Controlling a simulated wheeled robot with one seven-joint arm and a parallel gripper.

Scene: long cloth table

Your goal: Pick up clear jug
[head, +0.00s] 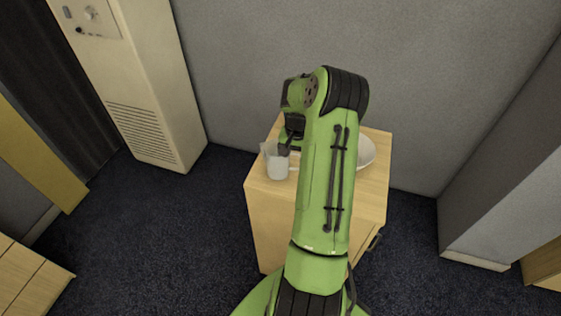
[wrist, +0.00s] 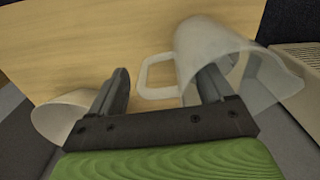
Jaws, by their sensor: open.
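The clear jug (head: 276,165) stands near the left edge of a small wooden cabinet top in the head view. In the wrist view the jug (wrist: 205,45) fills the upper right, with its handle (wrist: 142,82) pointing left. My gripper (wrist: 166,71) is open and empty. In the picture the handle lies between its two fingers, and the right finger overlaps the jug's body. Whether a finger touches the jug I cannot tell. In the head view my gripper (head: 289,147) is right beside the jug, partly hidden by my arm.
The wooden cabinet (head: 262,198) stands near a grey wall. A white bowl (head: 366,150) is on the right of its top, partly behind my arm; it shows at the wrist view's left (wrist: 62,118). A tall beige unit (head: 140,75) stands left, with open floor between.

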